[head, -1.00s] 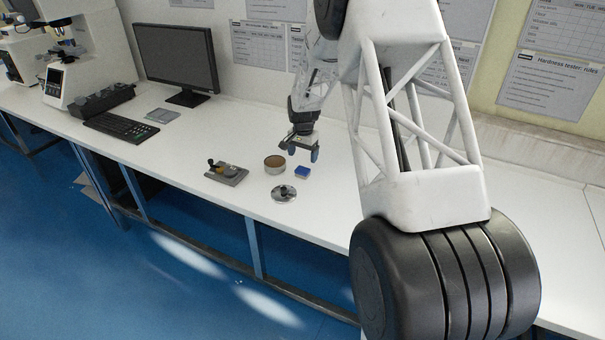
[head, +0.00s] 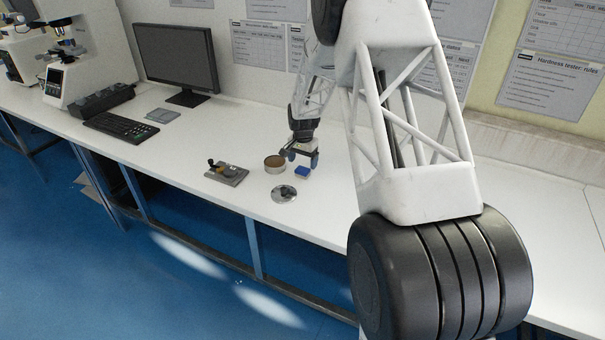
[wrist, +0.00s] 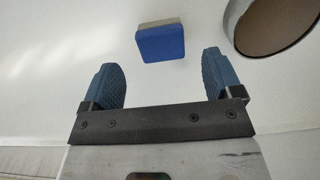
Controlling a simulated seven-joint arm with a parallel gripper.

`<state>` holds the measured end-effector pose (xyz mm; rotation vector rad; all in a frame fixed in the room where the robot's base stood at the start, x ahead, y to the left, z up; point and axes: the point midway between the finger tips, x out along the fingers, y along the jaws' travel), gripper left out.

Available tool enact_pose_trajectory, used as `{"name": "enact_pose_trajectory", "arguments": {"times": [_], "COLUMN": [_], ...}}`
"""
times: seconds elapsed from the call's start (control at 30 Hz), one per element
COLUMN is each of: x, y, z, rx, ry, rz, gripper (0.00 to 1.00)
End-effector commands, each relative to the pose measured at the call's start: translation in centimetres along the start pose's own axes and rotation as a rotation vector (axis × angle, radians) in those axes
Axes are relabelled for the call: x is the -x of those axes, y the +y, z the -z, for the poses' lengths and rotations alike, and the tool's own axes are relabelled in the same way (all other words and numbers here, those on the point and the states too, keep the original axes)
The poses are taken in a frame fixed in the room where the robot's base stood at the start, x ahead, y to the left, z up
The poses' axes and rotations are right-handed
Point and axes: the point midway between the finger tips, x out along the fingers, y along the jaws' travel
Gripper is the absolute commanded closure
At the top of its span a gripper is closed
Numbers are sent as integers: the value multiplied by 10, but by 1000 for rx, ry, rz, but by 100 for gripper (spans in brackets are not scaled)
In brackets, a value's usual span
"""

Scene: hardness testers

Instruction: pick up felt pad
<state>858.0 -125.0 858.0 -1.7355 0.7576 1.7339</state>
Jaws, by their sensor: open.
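The felt pad is a small blue block with a pale layer on one side. It lies on the white bench in the head view (head: 302,171), close to the right of a round container. In the wrist view the felt pad (wrist: 161,42) is ahead of the fingertips, roughly between their lines. My gripper (head: 302,158) hangs over the bench at the pad, just beyond it in the head view. The wrist view shows the two blue ribbed fingers of my gripper (wrist: 164,72) spread apart with nothing between them.
A round brown-topped container (head: 274,163) stands left of the pad; its rim (wrist: 238,40) shows at the wrist view's upper right. A round metal disc (head: 284,194) lies nearer the front edge. A grey fixture (head: 227,174) sits farther left. The bench to the right is clear.

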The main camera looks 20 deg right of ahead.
Motion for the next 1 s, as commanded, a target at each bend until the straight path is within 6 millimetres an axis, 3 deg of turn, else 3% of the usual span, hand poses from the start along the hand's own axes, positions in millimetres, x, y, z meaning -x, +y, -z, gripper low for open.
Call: {"name": "enact_pose_trajectory", "arguments": {"times": [0.5,1.0], "x": [-48,-50], "y": [-1,-2], "z": [0,0], "rx": [0,0], "ry": [-2,-1], "rz": [-1,0], "gripper": [15,15]}}
